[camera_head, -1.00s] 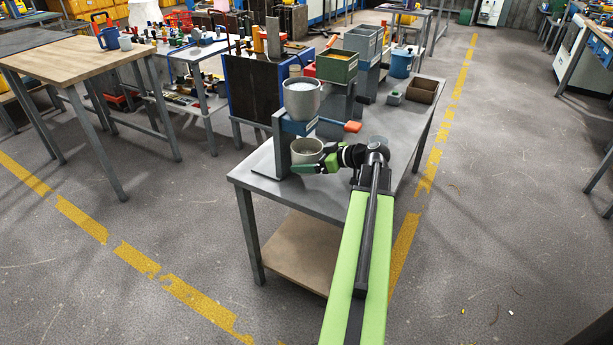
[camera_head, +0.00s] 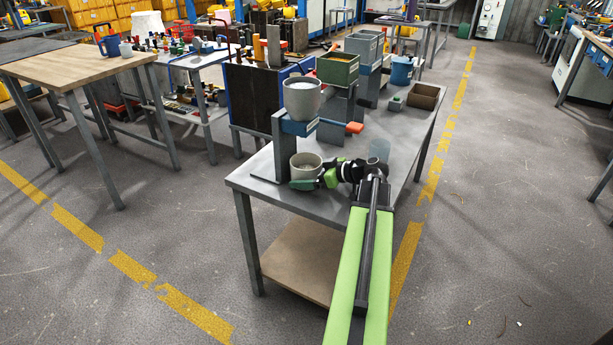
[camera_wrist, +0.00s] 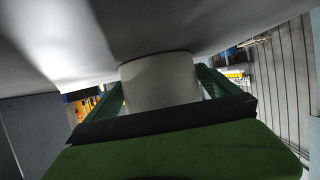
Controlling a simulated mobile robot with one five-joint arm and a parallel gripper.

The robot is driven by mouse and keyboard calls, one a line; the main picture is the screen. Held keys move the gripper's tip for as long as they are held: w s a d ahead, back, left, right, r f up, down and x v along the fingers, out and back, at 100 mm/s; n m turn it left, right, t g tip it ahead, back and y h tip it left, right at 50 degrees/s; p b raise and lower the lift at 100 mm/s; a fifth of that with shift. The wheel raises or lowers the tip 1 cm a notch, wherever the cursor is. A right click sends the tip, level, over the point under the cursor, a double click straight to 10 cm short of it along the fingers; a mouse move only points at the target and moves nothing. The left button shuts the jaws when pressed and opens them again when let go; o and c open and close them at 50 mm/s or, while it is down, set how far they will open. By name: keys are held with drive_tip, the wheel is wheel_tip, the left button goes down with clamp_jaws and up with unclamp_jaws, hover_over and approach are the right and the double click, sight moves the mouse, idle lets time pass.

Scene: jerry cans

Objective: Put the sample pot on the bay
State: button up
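The sample pot, I take it, is the pale grey-green round pot (camera_head: 306,164), open at the top with greyish contents. It is upright on the near side of the blue-grey stand, below a larger grey cup. My gripper (camera_head: 304,183) reaches it from the right, one green finger across its near side. In the wrist view the pot (camera_wrist: 160,82) fills the space between the two green fingers (camera_wrist: 160,92), which appear closed on its sides. I cannot tell whether its base touches the table. No place is clearly marked as the bay.
Behind are a green bin (camera_head: 338,69), a brown tray (camera_head: 425,96) and a blue bucket (camera_head: 401,70). The table's near-left corner is bare.

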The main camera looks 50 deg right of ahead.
drive_tip(key=shift+r+p, duration=0.3)
drive_tip(key=p+v, duration=0.4)
drive_tip(key=v, duration=0.8)
drive_tip(key=shift+d+f, duration=0.1)
drive_tip(key=shift+f, duration=0.05)
drive_tip(key=shift+f, duration=0.1)
